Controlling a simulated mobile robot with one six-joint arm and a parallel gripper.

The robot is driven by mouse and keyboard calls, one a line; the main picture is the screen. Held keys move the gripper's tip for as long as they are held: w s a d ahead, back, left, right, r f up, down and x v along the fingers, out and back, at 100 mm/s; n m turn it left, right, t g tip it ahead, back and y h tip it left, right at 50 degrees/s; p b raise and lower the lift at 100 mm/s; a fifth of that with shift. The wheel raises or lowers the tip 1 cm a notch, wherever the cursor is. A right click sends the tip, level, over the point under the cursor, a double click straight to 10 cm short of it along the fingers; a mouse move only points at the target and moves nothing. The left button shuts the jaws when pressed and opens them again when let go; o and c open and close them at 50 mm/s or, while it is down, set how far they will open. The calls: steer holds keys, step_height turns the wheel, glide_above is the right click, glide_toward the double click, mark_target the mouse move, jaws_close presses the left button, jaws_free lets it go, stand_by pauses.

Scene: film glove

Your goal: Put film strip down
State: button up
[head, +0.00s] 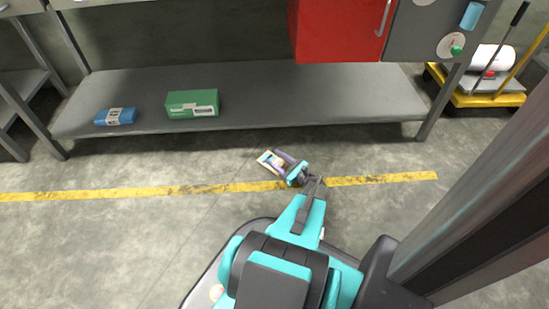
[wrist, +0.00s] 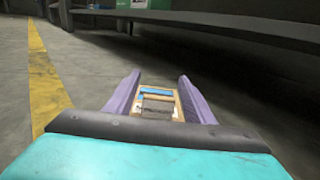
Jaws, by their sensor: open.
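The film strip (head: 267,160) shows as a small flat piece with a tan edge and blue and dark patches, over the floor in the head view. In the wrist view the strip (wrist: 158,103) lies between the two purple fingers of my gripper (wrist: 158,86). My gripper (head: 279,164) is open, with a finger on each side of the strip and visible gaps in the wrist view. I cannot tell whether the strip rests fully on the floor. Its near end is partly hidden by the gripper body in the wrist view.
A low grey shelf (head: 290,95) stands just beyond, holding a green box (head: 192,103) and a blue pack (head: 115,117). A yellow line (head: 130,193) crosses the concrete floor. A yellow cart (head: 485,98) stands at the right. Floor to the left is clear.

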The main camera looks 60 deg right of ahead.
steer(key=s+p, duration=0.1)
steer(key=s, duration=0.2)
steer(key=s+a+p, duration=0.1)
steer(key=s, duration=0.3)
steer(key=s+p, duration=0.1)
steer(key=s, duration=0.3)
steer(key=shift+s+a, duration=0.15)
steer(key=shift+a, duration=0.25)
